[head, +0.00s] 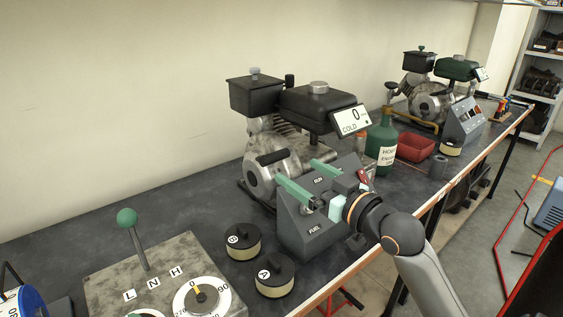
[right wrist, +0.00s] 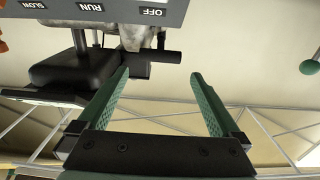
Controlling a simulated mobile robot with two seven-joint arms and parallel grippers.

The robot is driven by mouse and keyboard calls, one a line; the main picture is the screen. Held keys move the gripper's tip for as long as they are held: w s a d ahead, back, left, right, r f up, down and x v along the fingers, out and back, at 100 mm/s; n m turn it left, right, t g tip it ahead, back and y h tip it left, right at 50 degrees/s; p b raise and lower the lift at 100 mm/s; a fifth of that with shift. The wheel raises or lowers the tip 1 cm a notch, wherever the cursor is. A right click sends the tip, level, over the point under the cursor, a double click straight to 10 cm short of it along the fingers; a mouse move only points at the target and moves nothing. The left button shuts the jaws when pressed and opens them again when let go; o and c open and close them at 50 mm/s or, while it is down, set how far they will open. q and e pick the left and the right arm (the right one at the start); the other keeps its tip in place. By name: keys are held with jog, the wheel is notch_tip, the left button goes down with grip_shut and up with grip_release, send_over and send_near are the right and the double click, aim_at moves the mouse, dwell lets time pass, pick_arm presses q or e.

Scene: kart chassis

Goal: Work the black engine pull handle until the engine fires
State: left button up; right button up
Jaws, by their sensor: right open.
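The black pull handle (head: 272,158) is a short bar on the round metal housing at the front of the near engine (head: 262,180). In the right wrist view the handle (right wrist: 160,57) shows as a dark bar just beyond the fingertips. My right gripper (head: 296,172) has green fingers spread apart and pointing at the handle. They look empty, and in the right wrist view the gap of the gripper (right wrist: 160,76) lines up with the handle. The engine's display (head: 351,120) reads 0 and COLD. My left gripper is not in view.
A grey panel (head: 308,232) marked RUN and FUEL stands under my right gripper.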

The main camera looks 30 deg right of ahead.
aim_at(278, 158)
jog(key=w, duration=0.7)
jog(key=shift+w+a, duration=0.1)
jog(key=shift+a, duration=0.2)
grip_shut()
dwell(0.5)
